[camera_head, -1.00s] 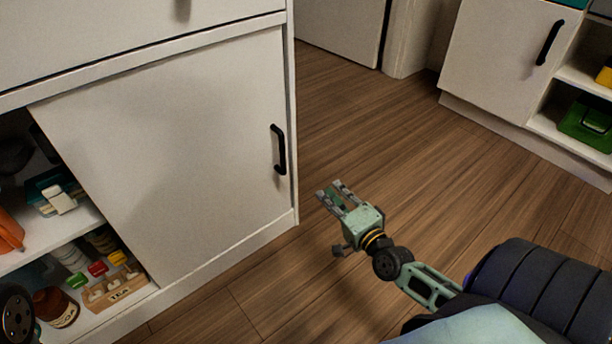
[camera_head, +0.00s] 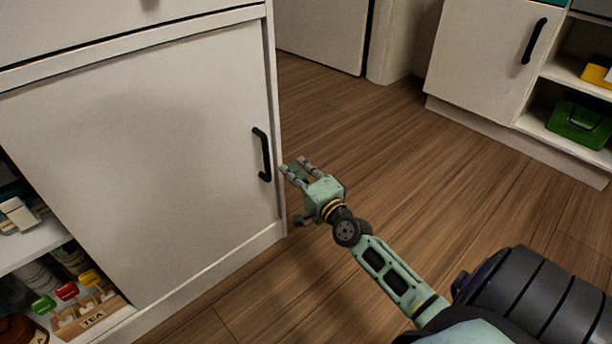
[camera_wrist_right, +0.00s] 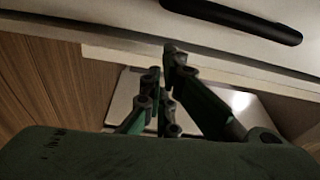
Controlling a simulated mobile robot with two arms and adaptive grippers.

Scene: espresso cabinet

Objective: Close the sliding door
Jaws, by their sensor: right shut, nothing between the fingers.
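The white sliding door (camera_head: 150,170) covers the right part of the cabinet front, and the cabinet is open on the left. Its black vertical handle (camera_head: 262,155) is near the door's right edge. My right gripper (camera_head: 294,165) is shut and empty, just right of the handle and in front of the cabinet's right edge. It appears apart from the handle. In the right wrist view, the handle (camera_wrist_right: 240,20) crosses the top, beyond the fingertips (camera_wrist_right: 161,66). My left gripper is not in view.
The opening shows shelves with a wooden TEA box (camera_head: 90,312) and colored items, close to the door's left edge. Wooden floor (camera_head: 400,150) is clear to the right. Another white cabinet (camera_head: 484,60) with open shelves stands at the back right.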

